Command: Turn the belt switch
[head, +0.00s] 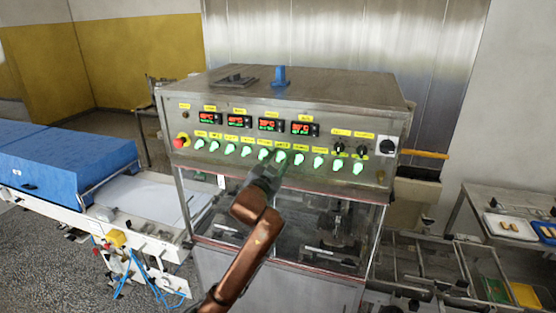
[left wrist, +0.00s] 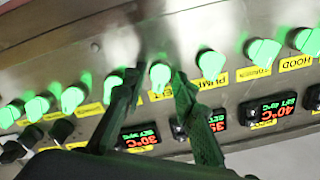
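The control panel (head: 230,133) carries a row of green-lit knobs with yellow labels, too small to read in the head view, so I cannot tell which is the belt switch. My left gripper (head: 276,166) reaches up to the middle of this row. In the left wrist view the panel appears upside down. There my left gripper (left wrist: 157,80) is open, with one dark finger on each side of a green-lit knob (left wrist: 160,76). I cannot tell whether the fingers touch it. The label nearest this knob is partly hidden; a neighbouring one seems to read PUMP. My right gripper is out of view.
Red and green displays (head: 268,124) sit above the knobs. A red stop button (head: 179,142) is at the panel's left end, and a black rotary switch (head: 387,146) at its right. A blue-covered conveyor (head: 60,157) stands left; a table with trays (head: 510,227) stands right.

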